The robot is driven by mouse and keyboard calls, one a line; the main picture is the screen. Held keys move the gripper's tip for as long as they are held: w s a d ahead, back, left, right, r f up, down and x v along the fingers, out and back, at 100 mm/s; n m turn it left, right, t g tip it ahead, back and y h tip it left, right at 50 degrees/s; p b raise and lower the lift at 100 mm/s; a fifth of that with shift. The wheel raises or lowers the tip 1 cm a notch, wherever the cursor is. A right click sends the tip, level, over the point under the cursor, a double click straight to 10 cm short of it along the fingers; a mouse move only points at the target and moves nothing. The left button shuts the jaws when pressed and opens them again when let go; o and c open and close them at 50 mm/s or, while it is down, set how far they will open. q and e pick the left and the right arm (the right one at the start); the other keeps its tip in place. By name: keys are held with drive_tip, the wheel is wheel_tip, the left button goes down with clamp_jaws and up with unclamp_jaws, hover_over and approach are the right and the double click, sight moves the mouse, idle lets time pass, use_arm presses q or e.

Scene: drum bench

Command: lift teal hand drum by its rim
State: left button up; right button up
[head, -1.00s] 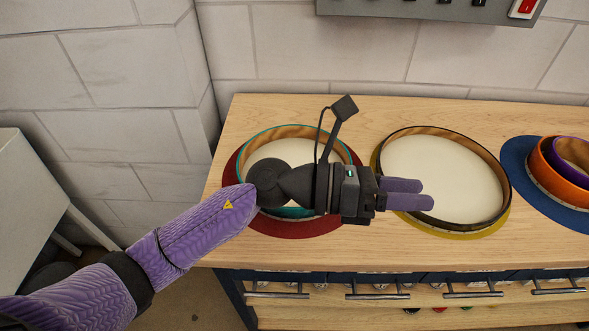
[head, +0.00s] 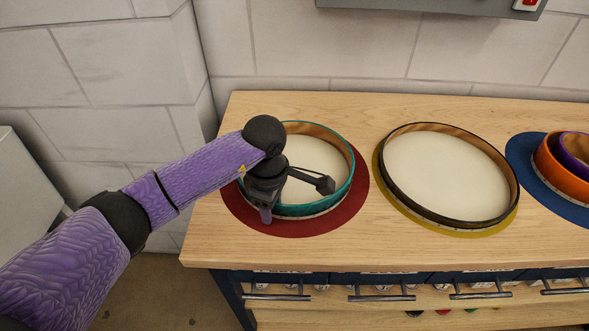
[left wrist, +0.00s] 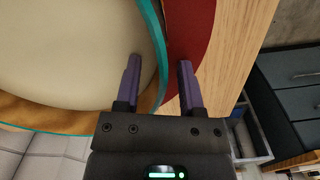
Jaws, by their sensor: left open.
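The teal hand drum (head: 335,190) has a teal rim and a cream head. It lies on a dark red round mat (head: 318,228) at the left of the bench. My left gripper (head: 266,214) points down at the drum's left front edge in the head view and hides part of it. In the left wrist view the left gripper (left wrist: 160,85) is open. The teal rim (left wrist: 161,60) runs between its two fingers, one finger over the drum head (left wrist: 65,50) and the other over the red mat (left wrist: 190,35). I cannot tell whether either finger touches the rim. My right gripper is not in view.
A black-rimmed drum (head: 445,175) lies on a yellow mat (head: 450,229) to the right. Beyond it, an orange drum (head: 560,172) with a purple one (head: 577,150) in it lies on a blue mat (head: 527,160). Drawers with handles (head: 382,298) run along the bench front.

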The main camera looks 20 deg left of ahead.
use_arm(q)
clamp_jaws()
idle(1.4)
